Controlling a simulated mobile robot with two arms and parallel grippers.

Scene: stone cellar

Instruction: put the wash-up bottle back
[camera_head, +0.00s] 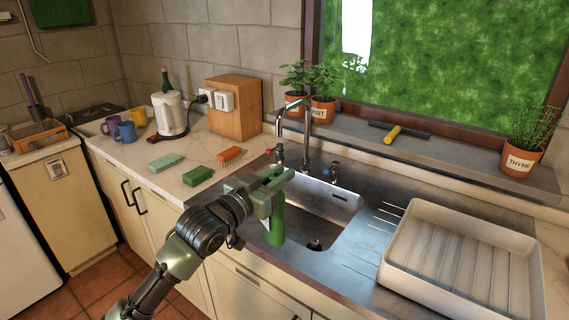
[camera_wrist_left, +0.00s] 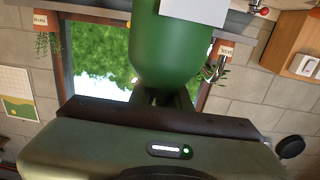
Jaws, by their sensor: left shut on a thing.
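The green wash-up bottle (camera_head: 274,222) hangs roughly upright in my left gripper (camera_head: 272,187), over the left side of the metal sink (camera_head: 318,222). The left gripper is shut on the bottle's upper part and hides some of it. In the left wrist view the green bottle (camera_wrist_left: 170,50) with a pale label fills the top middle, close in front of the gripper (camera_wrist_left: 165,98). I cannot tell from the head view how high the bottle is above the sink bottom. My right gripper is not in view.
Behind are a kettle (camera_head: 171,115) and mugs. The tap (camera_head: 307,135) stands behind the sink. A white tray (camera_head: 402,245) covers the right counter. Potted herbs (camera_head: 520,160) line the sill.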

